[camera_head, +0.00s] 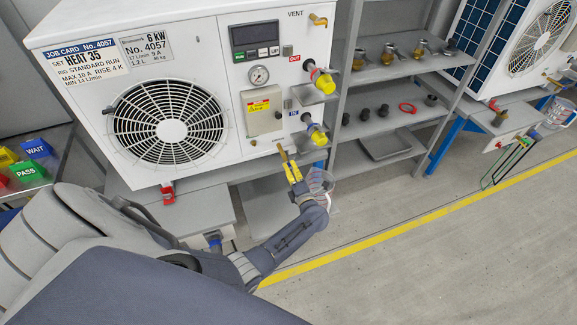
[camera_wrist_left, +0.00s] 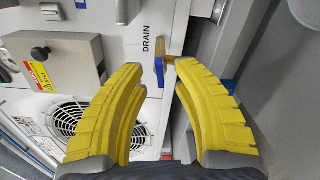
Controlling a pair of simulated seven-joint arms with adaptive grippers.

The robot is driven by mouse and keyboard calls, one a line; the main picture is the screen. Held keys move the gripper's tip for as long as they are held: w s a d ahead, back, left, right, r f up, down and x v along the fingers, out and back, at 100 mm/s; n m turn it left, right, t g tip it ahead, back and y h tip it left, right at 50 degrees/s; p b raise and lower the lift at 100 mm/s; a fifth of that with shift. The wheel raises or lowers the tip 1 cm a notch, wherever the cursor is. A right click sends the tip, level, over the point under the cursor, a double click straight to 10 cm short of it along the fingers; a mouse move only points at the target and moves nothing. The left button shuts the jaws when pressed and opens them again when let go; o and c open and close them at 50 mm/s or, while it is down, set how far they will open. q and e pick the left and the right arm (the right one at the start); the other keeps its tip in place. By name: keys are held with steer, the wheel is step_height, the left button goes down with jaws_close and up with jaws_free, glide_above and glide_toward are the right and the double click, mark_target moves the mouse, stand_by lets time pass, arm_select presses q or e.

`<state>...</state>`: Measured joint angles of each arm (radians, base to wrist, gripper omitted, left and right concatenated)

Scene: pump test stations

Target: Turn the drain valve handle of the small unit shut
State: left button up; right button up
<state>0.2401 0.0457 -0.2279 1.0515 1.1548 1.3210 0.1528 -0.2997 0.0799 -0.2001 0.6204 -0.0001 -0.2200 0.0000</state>
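The small unit (camera_head: 88,75) is a white cabinet with a round fan grille, a label reading 6 kW and a control panel. In the left wrist view, its drain valve (camera_wrist_left: 173,46) is brass-coloured and sits beside the word DRAIN. The blue drain valve handle (camera_wrist_left: 159,73) lies along the panel near the fingertips. My left gripper (camera_head: 290,166) is at the unit's lower right edge. In the wrist view my left gripper (camera_wrist_left: 162,72) is open, its yellow fingers on either side of the handle. I cannot tell whether either finger touches it. My right gripper is not visible.
Two hose ports with yellow fittings (camera_head: 322,80) stick out above the left gripper. A grey shelf (camera_head: 386,125) with small fittings stands to the right. Coloured blocks (camera_head: 34,148) lie at the far left. Another unit (camera_head: 535,40) stands at the back right.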

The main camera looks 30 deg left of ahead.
arm_select(q)
steer(key=shift+x, duration=1.1)
steer(key=shift+o, duration=0.3)
jaws_close()
